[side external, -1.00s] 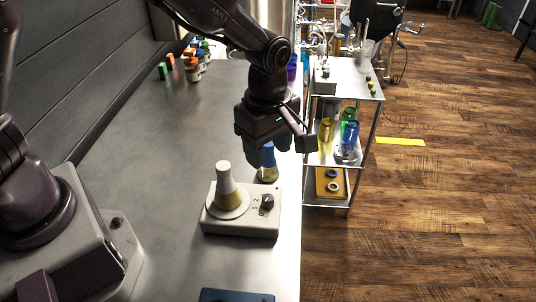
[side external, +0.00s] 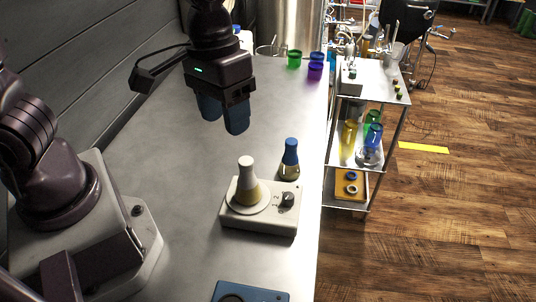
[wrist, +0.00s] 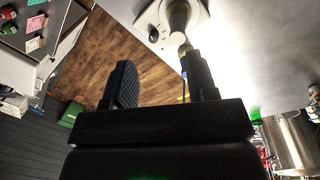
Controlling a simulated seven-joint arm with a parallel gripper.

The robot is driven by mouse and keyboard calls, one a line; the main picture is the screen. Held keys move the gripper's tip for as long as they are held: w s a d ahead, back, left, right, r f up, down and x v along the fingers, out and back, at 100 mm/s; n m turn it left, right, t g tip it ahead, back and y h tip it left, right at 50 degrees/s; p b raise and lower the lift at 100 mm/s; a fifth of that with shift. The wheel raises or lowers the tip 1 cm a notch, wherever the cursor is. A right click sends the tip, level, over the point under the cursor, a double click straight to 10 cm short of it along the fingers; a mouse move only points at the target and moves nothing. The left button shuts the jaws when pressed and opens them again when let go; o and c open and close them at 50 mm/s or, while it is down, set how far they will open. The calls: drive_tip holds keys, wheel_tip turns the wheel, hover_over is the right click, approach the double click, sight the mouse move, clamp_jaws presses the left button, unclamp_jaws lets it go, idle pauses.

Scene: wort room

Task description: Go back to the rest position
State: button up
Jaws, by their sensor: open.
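My gripper (side external: 222,122) hangs above the grey metal bench, left of and behind the hot plate in the side view. Its two dark blue fingers point down, apart, with nothing between them. In the wrist view the fingers (wrist: 160,88) are also apart and empty. A flask with a white top and yellowish liquid (side external: 247,185) stands upright on the white stirrer plate (side external: 259,225). A flask with a blue top and dark yellow liquid (side external: 289,160) stands upright on the bench just behind the plate. Both flasks are clear of my gripper.
Green (side external: 294,59) and purple (side external: 315,70) cups stand at the bench's far end. A blue object (side external: 250,293) lies at the near edge. A metal cart (side external: 388,100) with colored bottles stands beyond the right edge. The middle of the bench (side external: 165,175) is bare.

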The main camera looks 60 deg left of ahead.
drive_tip(key=s+a+r+m+t+y, duration=0.1)
drive_tip(key=s+a+r+m+t, duration=0.1)
drive_tip(key=s+a+r+t, duration=0.3)
drive_tip(key=s+a+r, duration=0.2)
drive_tip(key=a+r, duration=0.1)
drive_tip(key=r, duration=0.1)
drive_tip(key=shift+a+r+t, duration=0.15)
drive_tip(key=shift+r+t, duration=0.15)
